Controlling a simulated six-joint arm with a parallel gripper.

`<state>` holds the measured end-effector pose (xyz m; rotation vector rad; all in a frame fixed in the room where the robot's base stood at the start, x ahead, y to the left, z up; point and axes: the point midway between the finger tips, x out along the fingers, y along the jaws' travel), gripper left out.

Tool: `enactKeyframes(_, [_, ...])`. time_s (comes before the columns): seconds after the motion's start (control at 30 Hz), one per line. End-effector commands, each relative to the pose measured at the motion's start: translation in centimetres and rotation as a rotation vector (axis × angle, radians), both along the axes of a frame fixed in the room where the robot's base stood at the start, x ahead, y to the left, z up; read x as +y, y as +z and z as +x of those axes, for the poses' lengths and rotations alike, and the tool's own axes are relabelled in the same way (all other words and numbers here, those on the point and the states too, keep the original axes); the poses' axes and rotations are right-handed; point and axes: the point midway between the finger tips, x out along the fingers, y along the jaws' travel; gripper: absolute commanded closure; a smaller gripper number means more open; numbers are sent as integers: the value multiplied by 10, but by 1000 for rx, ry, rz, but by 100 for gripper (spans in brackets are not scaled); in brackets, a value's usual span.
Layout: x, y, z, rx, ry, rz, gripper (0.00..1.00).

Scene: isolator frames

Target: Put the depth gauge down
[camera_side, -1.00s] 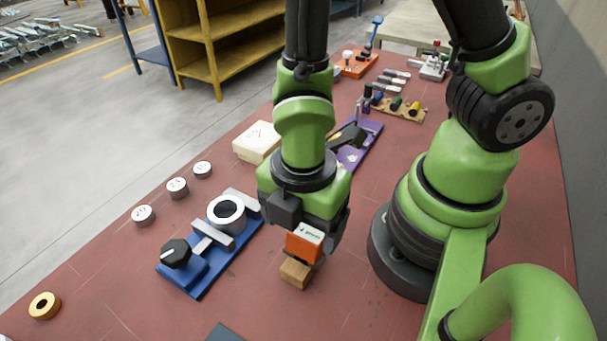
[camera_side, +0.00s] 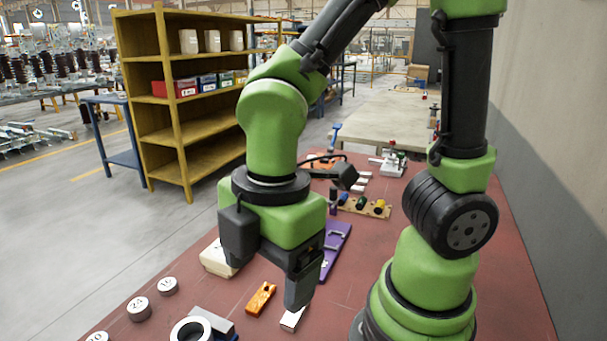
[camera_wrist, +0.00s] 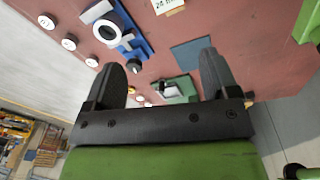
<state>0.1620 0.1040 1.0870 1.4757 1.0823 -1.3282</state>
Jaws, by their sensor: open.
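My gripper (camera_side: 268,275) is open and empty, its two fingers wide apart above the red table. It also shows open in the wrist view (camera_wrist: 163,72). An orange piece (camera_side: 261,298) with dark marks lies on the table below my gripper in the side view. A white-topped piece (camera_side: 290,320) lies to its right, partly hidden by my right finger. I cannot tell for sure which of them is the depth gauge. In the wrist view, a pale labelled piece (camera_wrist: 174,11) with print on it is cut off at the top edge.
A blue fixture (camera_wrist: 133,40) with a metal ring (camera_side: 192,332) stands left of the pieces. A cream block (camera_side: 216,260), numbered round weights (camera_side: 139,308) and a purple board (camera_side: 336,245) are around. A grey mat (camera_wrist: 190,54) and a green item (camera_wrist: 180,88) show in the wrist view.

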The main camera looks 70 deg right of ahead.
Motion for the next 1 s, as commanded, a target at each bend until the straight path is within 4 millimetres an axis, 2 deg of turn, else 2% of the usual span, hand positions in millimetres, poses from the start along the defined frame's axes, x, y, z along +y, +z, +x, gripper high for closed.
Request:
enactKeyframes(0.03, [-9, 15, 4, -42, -164, 52, 19])
enactKeyframes(0.2, [-43, 63, 4, -151, -812, 272, 19])
enactKeyframes(0.3, [-59, 85, -3, -196, -1139, 414, 19])
enactKeyframes(0.4, [-69, 99, -11, -225, -1374, 536, 19])
enactKeyframes(0.5, [-75, 107, -17, -235, -1516, 617, 19])
enactKeyframes(0.6, [-76, 110, -19, -238, -1574, 653, 19])
enactKeyframes(1.0, [-76, 110, -19, -236, -1580, 655, 19])
